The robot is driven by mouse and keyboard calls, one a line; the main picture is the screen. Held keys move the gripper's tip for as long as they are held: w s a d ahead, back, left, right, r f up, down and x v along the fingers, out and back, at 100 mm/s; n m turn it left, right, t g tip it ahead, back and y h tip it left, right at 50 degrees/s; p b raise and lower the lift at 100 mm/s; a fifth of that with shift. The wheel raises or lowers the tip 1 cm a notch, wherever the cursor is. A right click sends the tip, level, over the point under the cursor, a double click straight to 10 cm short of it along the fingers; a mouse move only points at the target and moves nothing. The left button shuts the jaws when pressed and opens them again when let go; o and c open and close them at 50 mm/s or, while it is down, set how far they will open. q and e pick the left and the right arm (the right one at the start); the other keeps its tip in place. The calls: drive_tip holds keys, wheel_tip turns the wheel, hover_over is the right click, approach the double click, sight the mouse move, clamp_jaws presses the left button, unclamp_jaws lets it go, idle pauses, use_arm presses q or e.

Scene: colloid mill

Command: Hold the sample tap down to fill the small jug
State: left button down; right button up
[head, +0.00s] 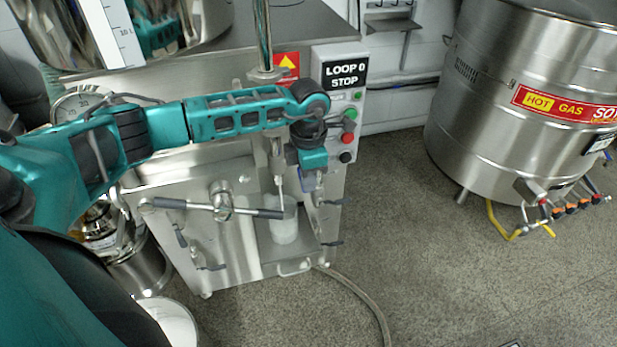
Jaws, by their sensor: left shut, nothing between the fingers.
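The small jug (284,228) is whitish and translucent and stands in the open bay low on the front of the steel mill. A thin metal spout, which looks like the sample tap (279,172), hangs above it and points down. The liquid level in the jug cannot be made out. My right gripper is out of view.
A T-shaped handle (222,208) with black grips juts out left of the jug. The control panel (345,75) reads LOOP 0 STOP above several buttons. A large steel kettle (490,110) stands at right.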

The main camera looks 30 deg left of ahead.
use_arm(q)
drive_tip(key=shift+r, duration=0.15)
drive_tip(key=shift+r+p, duration=0.55)
drive_tip(key=shift+r, duration=0.15)
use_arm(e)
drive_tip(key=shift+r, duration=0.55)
use_arm(q)
wheel_tip(320, 180, up, 14)
drive_tip(key=s+d+p, duration=0.2)
drive_tip(key=shift+d+f+p, duration=0.2)
drive_tip(key=shift+d+p, duration=0.1)
drive_tip(key=shift+p, duration=0.1)
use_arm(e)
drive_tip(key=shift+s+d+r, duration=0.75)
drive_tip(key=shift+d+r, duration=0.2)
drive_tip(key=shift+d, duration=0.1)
use_arm(q)
drive_tip(key=shift+s, duration=0.15)
